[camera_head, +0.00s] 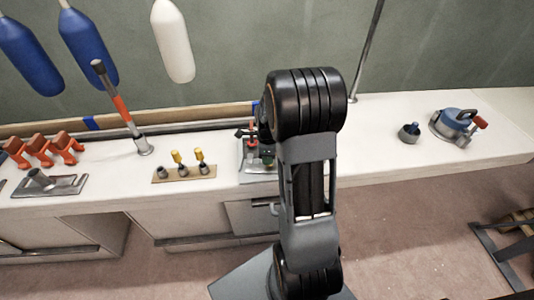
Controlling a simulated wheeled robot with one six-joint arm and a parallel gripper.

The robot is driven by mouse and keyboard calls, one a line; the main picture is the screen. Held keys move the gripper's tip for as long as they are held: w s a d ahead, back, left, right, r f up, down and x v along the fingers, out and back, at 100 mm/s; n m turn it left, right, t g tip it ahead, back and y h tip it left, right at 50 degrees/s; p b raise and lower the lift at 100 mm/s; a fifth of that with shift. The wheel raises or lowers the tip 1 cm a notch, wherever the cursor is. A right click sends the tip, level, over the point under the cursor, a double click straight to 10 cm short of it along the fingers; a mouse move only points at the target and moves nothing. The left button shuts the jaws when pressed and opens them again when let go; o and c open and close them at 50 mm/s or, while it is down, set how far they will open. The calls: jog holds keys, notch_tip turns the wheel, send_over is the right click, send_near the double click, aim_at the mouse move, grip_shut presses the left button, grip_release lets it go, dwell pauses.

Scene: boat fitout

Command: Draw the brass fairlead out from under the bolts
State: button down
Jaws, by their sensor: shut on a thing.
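I cannot make out the brass fairlead in the head view. A grey fixture plate (247,174) sits on the bench behind my arm. On it show small dark parts, a red upright piece (252,138) and a dark green part. My arm covers the right side of this fixture. My gripper is hidden behind my own arm, so neither its jaws nor what they touch shows. The bolts cannot be picked out at this size.
A tan plate (162,180) holds grey sockets and yellow-topped pegs. Left are orange brackets (40,148), a grey plate with an angled tube (66,186) and an orange-and-black lever (121,106). A blue winch (456,122) stands right.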

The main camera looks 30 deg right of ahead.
jog(key=c, duration=0.9)
grip_release()
jog(key=shift+a, duration=0.1)
jog(key=shift+o, duration=0.2)
jog(key=shift+r, duration=0.15)
notch_tip(320, 180, up, 14)
jog(key=p, duration=0.1)
jog(key=shift+f+p, duration=0.2)
jog(key=shift+p, duration=0.2)
jog(key=s+a+r+n+t+p, duration=0.1)
jog(key=s+a+r+n+p, duration=0.3)
jog(key=n, duration=0.8)
jog(key=s+a+r+n+t+p, duration=0.2)
jog(key=s+a+r+n+p, duration=0.2)
jog(key=a+n, duration=0.7)
jog(key=s+r+n, duration=0.2)
jog(key=s, duration=0.2)
jog(key=shift+s+a+r+n+t, duration=0.2)
jog(key=shift+r+n+t, duration=0.1)
jog(key=shift+r, duration=0.1)
